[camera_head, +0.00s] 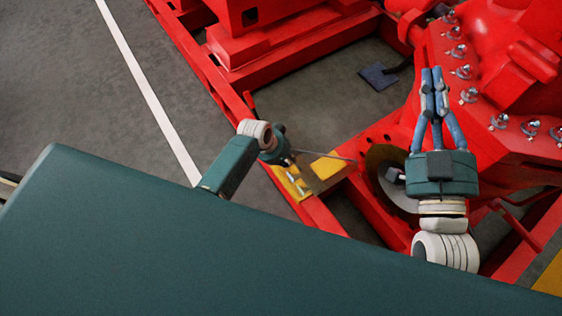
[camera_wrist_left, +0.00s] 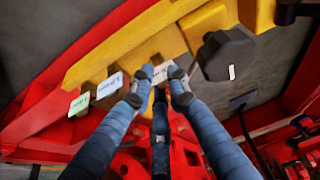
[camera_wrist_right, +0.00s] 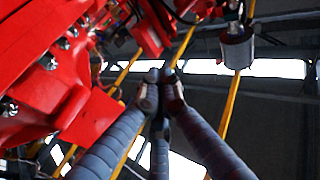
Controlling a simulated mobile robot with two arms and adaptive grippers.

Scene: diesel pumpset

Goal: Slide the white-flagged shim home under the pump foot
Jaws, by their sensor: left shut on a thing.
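In the left wrist view a white flag (camera_wrist_left: 163,72) stands between the fingertips of my left gripper (camera_wrist_left: 161,78), which is shut on it. The shim behind this flag is mostly hidden. The flag sits at the edge of a yellow block (camera_wrist_left: 119,55), apparently the pump foot. How far in the shim lies cannot be told. In the head view my left gripper (camera_head: 290,159) is small, partly hidden by its wrist, beside the yellow piece (camera_head: 296,186). My right gripper (camera_head: 433,76) is raised over the red machine, fingers together and empty. It also shows in the right wrist view (camera_wrist_right: 160,82).
Two more flags, one green-tinted (camera_wrist_left: 79,104) and one pale blue (camera_wrist_left: 110,85), stand left of the white one. A dark hexagonal bolt head (camera_wrist_left: 228,54) is close to the right. Red base rails (camera_head: 320,216) surround the place. Grey floor (camera_head: 130,130) lies left.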

